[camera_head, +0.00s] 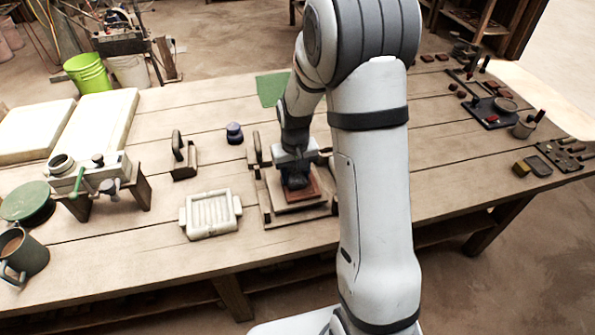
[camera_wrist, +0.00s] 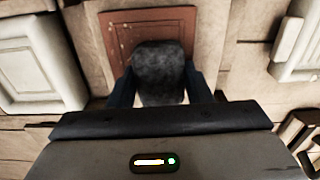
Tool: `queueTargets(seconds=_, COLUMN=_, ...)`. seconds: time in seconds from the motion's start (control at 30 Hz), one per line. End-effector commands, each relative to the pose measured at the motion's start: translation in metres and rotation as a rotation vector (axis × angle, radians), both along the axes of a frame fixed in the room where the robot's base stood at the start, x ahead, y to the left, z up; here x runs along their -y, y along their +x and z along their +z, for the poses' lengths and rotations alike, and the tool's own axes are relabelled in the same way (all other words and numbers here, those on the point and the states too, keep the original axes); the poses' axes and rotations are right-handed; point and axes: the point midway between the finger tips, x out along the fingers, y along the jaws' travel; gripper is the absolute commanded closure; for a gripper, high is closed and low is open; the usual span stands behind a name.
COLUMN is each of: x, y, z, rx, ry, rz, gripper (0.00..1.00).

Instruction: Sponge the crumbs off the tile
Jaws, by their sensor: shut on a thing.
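The reddish-brown tile (camera_head: 315,183) lies on a pale wooden board (camera_head: 300,218) near the middle of the table. It also shows in the wrist view (camera_wrist: 150,22), where its near part is hidden. My gripper (camera_head: 296,181) points down over the tile and is shut on a dark grey sponge (camera_wrist: 161,68). The blue fingers stand on both sides of the sponge in the wrist view. The sponge overlaps the tile there; I cannot tell whether it touches it. Small marks show on the tile's left part, but I cannot tell whether they are crumbs.
A white ribbed mould (camera_head: 211,214) lies left of the board. A green sheet (camera_head: 271,89) lies farther back. A mug (camera_head: 22,255) is at the left edge. My arm hides table to the right.

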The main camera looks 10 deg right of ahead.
Motion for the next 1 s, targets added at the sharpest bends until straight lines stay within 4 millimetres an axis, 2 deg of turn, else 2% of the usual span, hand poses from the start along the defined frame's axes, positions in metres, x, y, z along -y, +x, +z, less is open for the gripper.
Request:
queueTargets(seconds=0.2, x=0.0, y=-0.003, z=-0.003, rx=-0.009, ry=0.001, rz=0.0, gripper=0.73)
queueTargets(seconds=0.33, x=0.0, y=-0.003, z=0.003, rx=-0.009, ry=0.001, rz=0.0, gripper=0.73)
queueTargets(seconds=1.0, x=0.0, y=-0.001, z=0.072, rx=-0.003, ry=0.0, rz=0.0, gripper=0.73)
